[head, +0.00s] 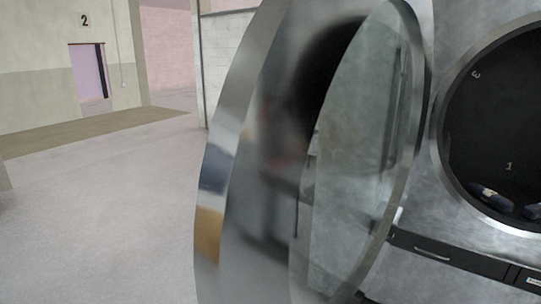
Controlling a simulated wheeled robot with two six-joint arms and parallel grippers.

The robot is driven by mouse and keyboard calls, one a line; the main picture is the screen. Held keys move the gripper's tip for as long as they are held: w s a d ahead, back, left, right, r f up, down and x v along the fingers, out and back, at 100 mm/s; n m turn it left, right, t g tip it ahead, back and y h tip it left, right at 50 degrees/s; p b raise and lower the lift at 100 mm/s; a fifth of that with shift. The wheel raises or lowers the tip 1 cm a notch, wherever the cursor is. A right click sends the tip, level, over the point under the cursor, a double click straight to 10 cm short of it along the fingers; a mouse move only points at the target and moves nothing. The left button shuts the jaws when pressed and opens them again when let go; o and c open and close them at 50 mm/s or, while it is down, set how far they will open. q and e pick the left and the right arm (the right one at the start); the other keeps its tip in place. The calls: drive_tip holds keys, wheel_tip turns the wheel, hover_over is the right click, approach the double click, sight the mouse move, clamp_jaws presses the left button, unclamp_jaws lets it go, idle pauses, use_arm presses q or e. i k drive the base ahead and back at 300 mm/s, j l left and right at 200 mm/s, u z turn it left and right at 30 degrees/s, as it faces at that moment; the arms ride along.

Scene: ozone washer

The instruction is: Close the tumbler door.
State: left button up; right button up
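The tumbler door (252,215) is a large round metal ring with a glass pane (350,150). It stands swung open in the middle of the head view, seen at a steep angle close to the camera. To its right is the round dark opening of the tumbler (500,120), with a metal rim and small dark bluish items at the bottom. The numbers 3 and 1 show inside it. Neither of my grippers can be made out; the door may hide part of the space behind it.
The metal machine front (440,215) fills the right side, with a dark drawer strip and handle (431,255) below the opening. Open grey floor (100,220) lies to the left. A wall with a doorway (90,72) marked 2 stands far back.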

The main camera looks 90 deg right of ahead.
sight(282, 73)
drive_tip(key=i+l+z, duration=0.2)
drive_tip(key=z, duration=0.25)
drive_tip(key=i+z, duration=1.05)
drive_tip(key=z, duration=0.2)
drive_tip(key=i+j+z, duration=0.1)
drive_tip(key=i+z, duration=0.4)
drive_tip(key=i, duration=0.25)
drive_tip(key=z, duration=2.85)
